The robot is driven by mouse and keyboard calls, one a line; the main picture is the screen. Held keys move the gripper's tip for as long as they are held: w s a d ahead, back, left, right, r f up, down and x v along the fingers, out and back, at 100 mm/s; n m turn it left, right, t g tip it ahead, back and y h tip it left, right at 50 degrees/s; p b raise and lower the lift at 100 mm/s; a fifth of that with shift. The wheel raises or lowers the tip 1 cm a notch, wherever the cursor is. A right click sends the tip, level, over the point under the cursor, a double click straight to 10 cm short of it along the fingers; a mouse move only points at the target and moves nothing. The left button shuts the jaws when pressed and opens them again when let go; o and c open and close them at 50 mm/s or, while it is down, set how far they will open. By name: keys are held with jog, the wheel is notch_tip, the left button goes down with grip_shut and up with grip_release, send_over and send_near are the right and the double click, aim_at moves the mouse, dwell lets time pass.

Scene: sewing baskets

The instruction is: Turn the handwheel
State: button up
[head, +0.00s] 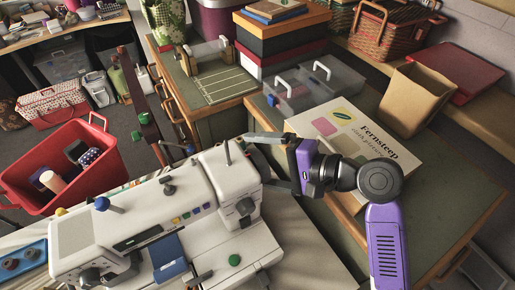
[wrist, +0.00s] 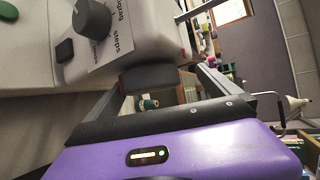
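The white sewing machine (head: 205,215) stands on the table in the lower middle of the head view, its right end facing my arm. In the wrist view, its dark handwheel (wrist: 148,78) sticks out from the white end of the machine. In the head view the handwheel is not clearly visible. My gripper (head: 256,160) is at the machine's right end, its two fingers spread apart. In the wrist view the handwheel lies between the finger lines, beyond the palm. I cannot tell whether either finger touches it. A dark dial (wrist: 92,18) labelled zigzag and steps is beside it.
A Fernsteep box (head: 375,145) lies under my arm on the green-topped table. Clear lidded boxes (head: 318,85) and a cutting mat (head: 218,85) are behind. A red basket (head: 65,165) is at left. A paper bag (head: 415,98) stands at right.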

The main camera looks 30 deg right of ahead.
jog(key=s+d+p, duration=0.2)
jog(key=s, duration=0.4)
jog(key=shift+d+r, duration=0.4)
jog(key=shift+r, duration=0.05)
jog(key=shift+p, duration=0.65)
jog(key=shift+a+f, duration=0.1)
